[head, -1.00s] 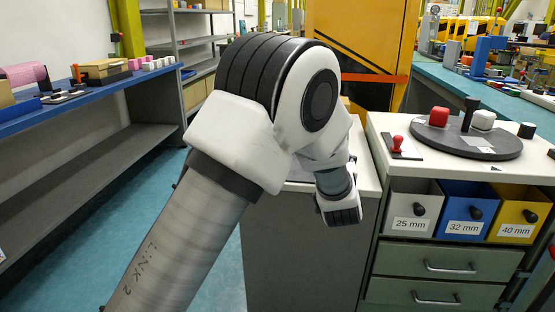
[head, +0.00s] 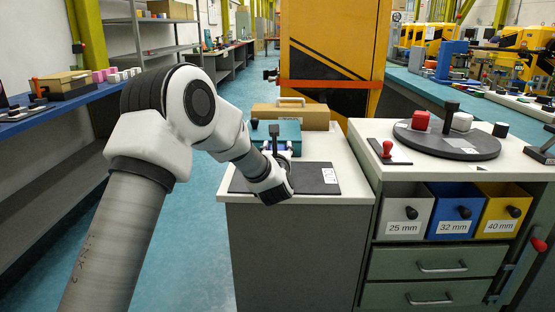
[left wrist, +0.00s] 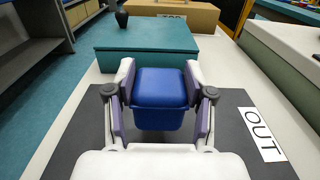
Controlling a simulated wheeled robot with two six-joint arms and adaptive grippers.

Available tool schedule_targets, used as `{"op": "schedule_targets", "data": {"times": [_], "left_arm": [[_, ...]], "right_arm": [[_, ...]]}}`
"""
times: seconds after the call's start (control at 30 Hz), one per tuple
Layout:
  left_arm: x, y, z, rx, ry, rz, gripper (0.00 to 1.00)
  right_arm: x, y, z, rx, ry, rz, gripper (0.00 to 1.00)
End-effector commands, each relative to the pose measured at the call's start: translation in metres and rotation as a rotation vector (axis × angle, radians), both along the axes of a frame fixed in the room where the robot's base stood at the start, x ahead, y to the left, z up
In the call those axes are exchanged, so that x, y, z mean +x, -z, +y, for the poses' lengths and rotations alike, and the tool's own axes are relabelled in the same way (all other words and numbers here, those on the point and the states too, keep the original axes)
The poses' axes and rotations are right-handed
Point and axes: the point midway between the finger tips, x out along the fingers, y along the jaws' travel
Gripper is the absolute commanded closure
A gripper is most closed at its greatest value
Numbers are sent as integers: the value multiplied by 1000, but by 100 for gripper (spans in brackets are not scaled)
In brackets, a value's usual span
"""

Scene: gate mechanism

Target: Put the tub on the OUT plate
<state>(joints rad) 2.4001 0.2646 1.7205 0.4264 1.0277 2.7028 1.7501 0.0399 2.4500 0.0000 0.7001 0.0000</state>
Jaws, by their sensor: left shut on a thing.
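The blue tub (left wrist: 160,88) is between the two fingers of my left gripper (head: 272,186) in the left wrist view, and the fingers are shut on its sides. The tub is upright over the dark OUT plate (left wrist: 230,105), left of its white OUT label (left wrist: 261,134). I cannot tell whether its base touches the plate. In the head view the plate (head: 316,185) lies on the white counter top, and my gripper hides the tub there. My right gripper is not in view.
A teal box (head: 288,131) with a dark knob stands just behind the plate, also in the left wrist view (left wrist: 147,52). A cardboard box (head: 312,117) is behind it. To the right, a cabinet top holds a round turntable (head: 450,146) and a red-knobbed piece (head: 387,149).

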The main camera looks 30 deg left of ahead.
Motion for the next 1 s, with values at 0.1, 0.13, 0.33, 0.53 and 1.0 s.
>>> {"op": "schedule_targets", "data": {"times": [0.1, 0.13, 0.33, 0.53, 1.0], "left_arm": [[0, 23, -1, 2, 1, 3, 85], [0, 27, -1, 2, 1, 3, 85], [0, 29, -1, -1, 1, 1, 85], [0, 33, -1, -1, 1, 1, 43], [-1, 27, -2, -1, 1, 1, 21]], "right_arm": [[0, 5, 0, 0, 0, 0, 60], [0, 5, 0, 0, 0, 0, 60], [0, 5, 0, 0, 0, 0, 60], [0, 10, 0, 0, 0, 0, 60], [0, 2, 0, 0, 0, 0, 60]]}}
